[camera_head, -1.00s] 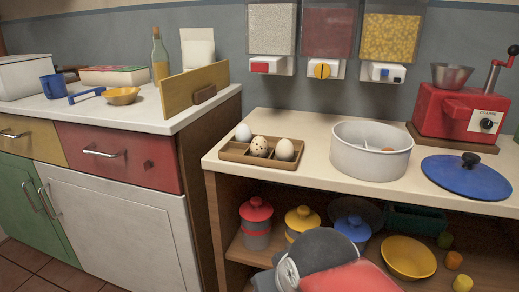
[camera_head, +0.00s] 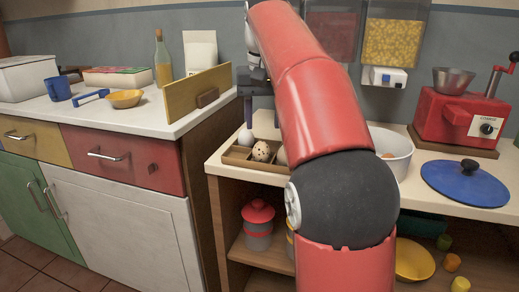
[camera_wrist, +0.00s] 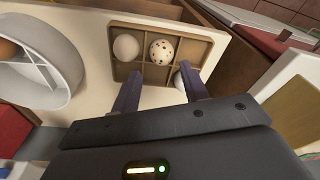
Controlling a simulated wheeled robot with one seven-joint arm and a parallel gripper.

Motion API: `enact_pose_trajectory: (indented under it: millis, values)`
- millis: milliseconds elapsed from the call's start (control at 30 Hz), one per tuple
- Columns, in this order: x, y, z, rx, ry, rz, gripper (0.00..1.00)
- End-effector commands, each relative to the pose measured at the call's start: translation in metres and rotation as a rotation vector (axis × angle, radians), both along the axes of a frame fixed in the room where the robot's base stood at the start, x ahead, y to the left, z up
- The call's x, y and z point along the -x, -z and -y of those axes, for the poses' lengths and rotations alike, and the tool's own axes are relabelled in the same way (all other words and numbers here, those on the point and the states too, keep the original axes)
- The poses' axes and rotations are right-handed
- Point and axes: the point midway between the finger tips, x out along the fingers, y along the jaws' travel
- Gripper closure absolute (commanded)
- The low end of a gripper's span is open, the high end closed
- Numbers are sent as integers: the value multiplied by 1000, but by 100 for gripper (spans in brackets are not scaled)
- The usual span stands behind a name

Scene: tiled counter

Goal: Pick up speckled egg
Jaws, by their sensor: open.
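The speckled egg (camera_head: 261,151), pale with dark spots, sits in the wooden compartment tray (camera_head: 238,156) on the counter. It shows whole in the wrist view (camera_wrist: 162,51), just beyond my fingertips and untouched. My gripper (camera_wrist: 161,74) is open and empty above the tray's near edge. In the head view my gripper (camera_head: 247,118) hangs over the back left of the tray, above the white egg (camera_head: 246,137). That white egg is partly hidden by a finger in the wrist view (camera_wrist: 180,81). A plain cream egg (camera_wrist: 126,47) lies beside the speckled one.
A white round pot (camera_head: 396,150) stands right of the tray, partly behind my arm. A blue lid (camera_head: 468,182) and a red grinder (camera_head: 460,120) are farther right. Dispensers (camera_head: 395,40) hang on the wall behind. A yellow board (camera_head: 198,93) stands on the left counter.

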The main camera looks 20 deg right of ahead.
Motion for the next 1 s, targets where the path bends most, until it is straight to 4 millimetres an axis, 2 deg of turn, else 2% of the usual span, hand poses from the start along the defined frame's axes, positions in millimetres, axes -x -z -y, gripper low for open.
enact_pose_trajectory:
  millis: [167,700,1000]
  values:
    - [-9,1,1,5,9,-17,55]
    - [-14,69,0,4,8,-16,55]
    - [-15,74,0,5,8,-15,55]
